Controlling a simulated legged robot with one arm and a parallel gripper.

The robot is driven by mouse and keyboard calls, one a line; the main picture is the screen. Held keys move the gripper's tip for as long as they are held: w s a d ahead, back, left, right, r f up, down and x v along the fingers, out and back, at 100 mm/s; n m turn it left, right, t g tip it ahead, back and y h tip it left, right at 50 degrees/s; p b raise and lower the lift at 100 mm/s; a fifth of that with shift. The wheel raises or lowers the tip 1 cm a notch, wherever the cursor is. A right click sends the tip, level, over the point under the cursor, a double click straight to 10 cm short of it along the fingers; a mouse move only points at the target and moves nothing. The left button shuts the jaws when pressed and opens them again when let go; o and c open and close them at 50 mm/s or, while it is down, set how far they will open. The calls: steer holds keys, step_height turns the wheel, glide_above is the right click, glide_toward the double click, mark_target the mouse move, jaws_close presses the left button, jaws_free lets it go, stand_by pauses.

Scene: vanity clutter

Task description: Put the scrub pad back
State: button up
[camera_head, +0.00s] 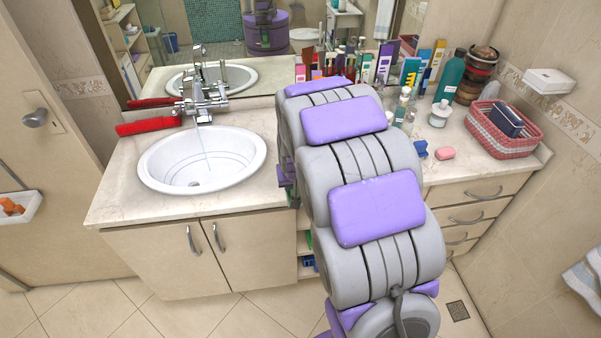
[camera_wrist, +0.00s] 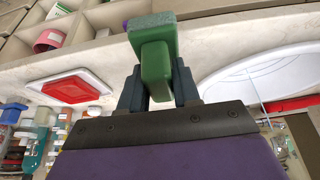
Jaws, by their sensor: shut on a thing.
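In the wrist view, my gripper (camera_wrist: 158,75) is shut on the scrub pad (camera_wrist: 153,50), a green block with a rough grey-green face at its far end. Its dark fingers grip the block's sides, and it points toward the counter's front edge and the shelves below. I cannot tell whether the pad touches anything.
Open shelves (camera_wrist: 105,42) under the counter hold a pink cup (camera_wrist: 48,40). A red and white tray (camera_wrist: 72,88) lies on the counter near the gripper. The sink (camera_head: 200,160) is on the left; bottles and a woven basket (camera_head: 502,130) stand on the right.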

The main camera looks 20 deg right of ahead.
steer(key=w+d, duration=0.2)
steer(key=w, duration=0.2)
steer(key=w+d+f+b, duration=0.1)
steer(key=w+d, duration=0.2)
steer(key=w, duration=0.2)
steer(key=w+d+b, duration=0.1)
steer(key=w+d, duration=0.2)
steer(key=w, duration=0.1)
steer(key=shift+w+d+f, duration=0.2)
steer(key=shift+w+f, duration=0.1)
steer(key=shift+f, duration=0.05)
steer(key=shift+a+f+b, duration=0.15)
steer(key=shift+f+b, duration=0.6)
steer(key=shift+f, duration=1)
steer(key=shift+r, duration=0.1)
steer(key=o, duration=1)
